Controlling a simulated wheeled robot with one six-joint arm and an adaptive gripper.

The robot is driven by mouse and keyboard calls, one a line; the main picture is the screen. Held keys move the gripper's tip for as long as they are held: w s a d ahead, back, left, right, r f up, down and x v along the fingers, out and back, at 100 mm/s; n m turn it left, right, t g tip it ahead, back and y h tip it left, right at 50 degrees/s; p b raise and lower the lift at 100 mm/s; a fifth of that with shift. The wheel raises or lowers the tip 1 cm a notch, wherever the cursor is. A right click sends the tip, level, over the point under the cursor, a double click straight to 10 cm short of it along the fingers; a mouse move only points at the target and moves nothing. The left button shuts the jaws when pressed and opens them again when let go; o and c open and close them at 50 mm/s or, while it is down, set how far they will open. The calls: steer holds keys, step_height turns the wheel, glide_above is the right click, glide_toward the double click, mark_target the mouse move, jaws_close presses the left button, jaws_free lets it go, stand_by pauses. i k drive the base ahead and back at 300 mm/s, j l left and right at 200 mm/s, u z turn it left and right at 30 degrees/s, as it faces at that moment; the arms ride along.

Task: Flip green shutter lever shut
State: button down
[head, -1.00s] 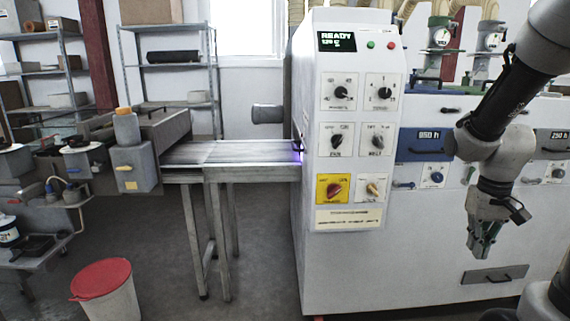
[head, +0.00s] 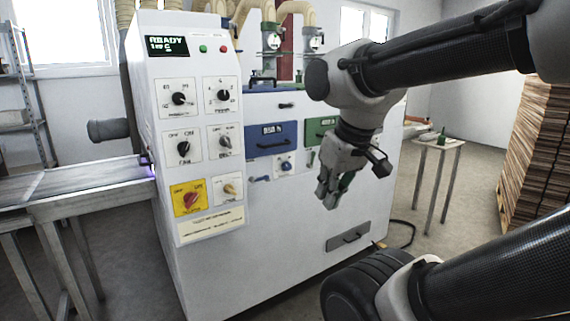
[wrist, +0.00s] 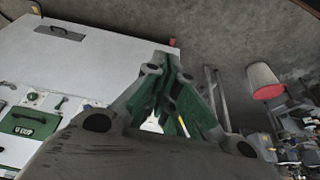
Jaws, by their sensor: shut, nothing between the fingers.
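The machine's green shutter panel (head: 318,130) shows in the head view, partly covered by my arm. The small green lever (head: 311,160) below it appears upright; its exact angle is hard to tell. In the wrist view, which looks upside down, the green panel (wrist: 30,123) lies at the left edge, with a small dark lever (wrist: 61,102) beside its dial plate. My gripper (head: 331,190) is shut and empty, pointing down in front of the machine, below and right of the green lever and apart from it. Its closed fingers fill the middle of the wrist view (wrist: 165,75).
A blue panel (head: 272,139) with its blue lever (head: 260,179) sits left of the green one. The control column (head: 190,130) and conveyor (head: 80,182) stand left. A small table (head: 440,144) and stacked boards (head: 535,140) stand right.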

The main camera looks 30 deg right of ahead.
mark_target(311, 166)
steer(key=i+l, duration=0.1)
steer(key=l, duration=0.8)
steer(key=i+l, duration=0.15)
steer(key=l, duration=0.25)
